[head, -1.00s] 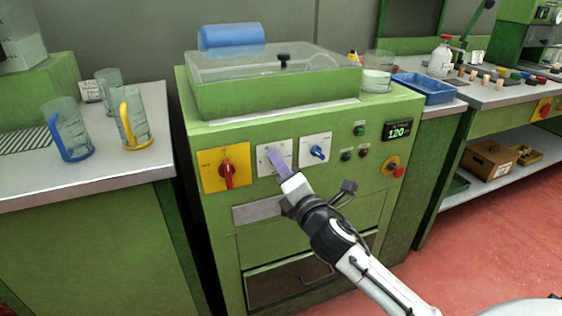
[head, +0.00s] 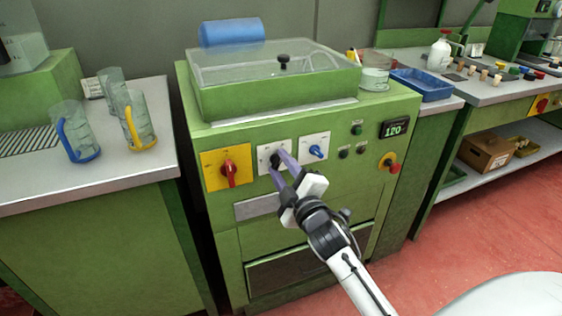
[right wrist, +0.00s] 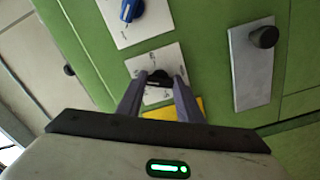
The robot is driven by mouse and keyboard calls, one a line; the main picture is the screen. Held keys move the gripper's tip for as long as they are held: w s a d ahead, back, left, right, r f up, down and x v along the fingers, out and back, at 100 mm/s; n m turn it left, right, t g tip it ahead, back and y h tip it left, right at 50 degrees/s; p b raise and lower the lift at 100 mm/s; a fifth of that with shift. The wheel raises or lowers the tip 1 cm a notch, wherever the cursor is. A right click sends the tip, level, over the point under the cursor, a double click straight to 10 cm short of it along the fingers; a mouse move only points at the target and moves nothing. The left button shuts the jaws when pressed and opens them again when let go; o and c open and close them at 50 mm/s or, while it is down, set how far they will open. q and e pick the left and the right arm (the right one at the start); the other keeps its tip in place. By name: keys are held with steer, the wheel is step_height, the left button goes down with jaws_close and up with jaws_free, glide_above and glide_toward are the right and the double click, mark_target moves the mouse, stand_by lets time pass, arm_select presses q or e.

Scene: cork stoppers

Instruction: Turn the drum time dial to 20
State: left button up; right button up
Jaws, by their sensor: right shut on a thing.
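A white dial plate with a black knob (head: 275,160) is on the green machine's front, between two other controls. The knob also shows in the right wrist view (right wrist: 160,77), with scale marks around it on the white plate (right wrist: 142,64). The marks are too small to read. My right gripper (head: 277,163) has its two purple fingers on either side of this knob and is shut on it. The fingers hide part of the knob and plate. My left gripper is in neither view.
A red switch on a yellow plate (head: 227,169) sits left of the dial and a blue knob (head: 316,151) right of it. A display (head: 395,128) reads 120. A red button (head: 393,167) is lower right. Mugs (head: 136,125) stand on the left bench.

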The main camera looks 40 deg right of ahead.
steer(key=m+p, duration=0.1)
steer(key=m, duration=0.2)
steer(key=shift+r+p, duration=0.1)
steer(key=shift+p, duration=0.2)
steer(key=m+p, duration=0.2)
steer(key=m, duration=0.1)
steer(key=shift+m, duration=0.3)
steer(key=shift+m+p, duration=0.65)
steer(key=shift+m, duration=0.25)
steer(key=shift+m+p, duration=0.45)
steer(key=shift+m, duration=0.25)
steer(key=shift+m+p, duration=0.45)
steer(key=shift+m, duration=0.45)
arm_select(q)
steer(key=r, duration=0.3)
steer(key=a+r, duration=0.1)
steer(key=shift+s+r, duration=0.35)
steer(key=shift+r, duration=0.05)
arm_select(e)
steer(key=shift+m, duration=0.4)
steer(key=shift+f, duration=0.2)
